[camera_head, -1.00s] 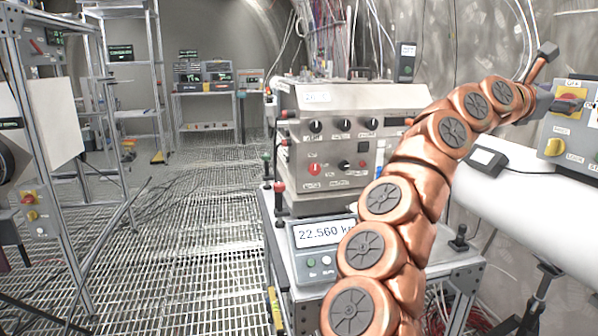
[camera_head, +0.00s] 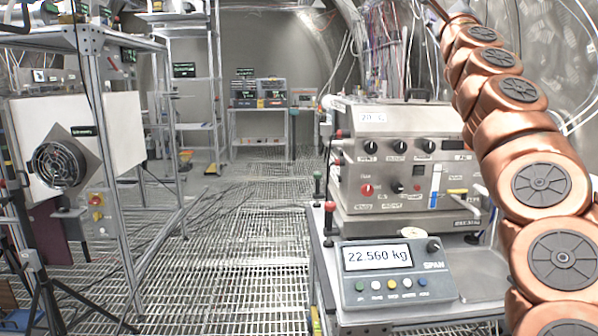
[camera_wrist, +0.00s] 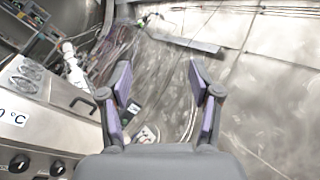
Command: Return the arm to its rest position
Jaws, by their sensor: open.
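My copper-coloured arm rises along the right side of the head view and leaves the picture at the top, so its end is hidden there. In the wrist view my gripper (camera_wrist: 160,78) is open, its two purple-lined fingers spread apart with nothing between them. Beyond the fingers are cables and a grey metal wall (camera_wrist: 265,60).
A steel control box (camera_head: 400,165) with knobs stands on a bench, behind a scale (camera_head: 395,285) reading 22.560 kg. The control box also shows at the wrist view's left (camera_wrist: 40,125). A metal frame with a fan (camera_head: 60,165) stands left. The grating floor (camera_head: 245,215) between is clear.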

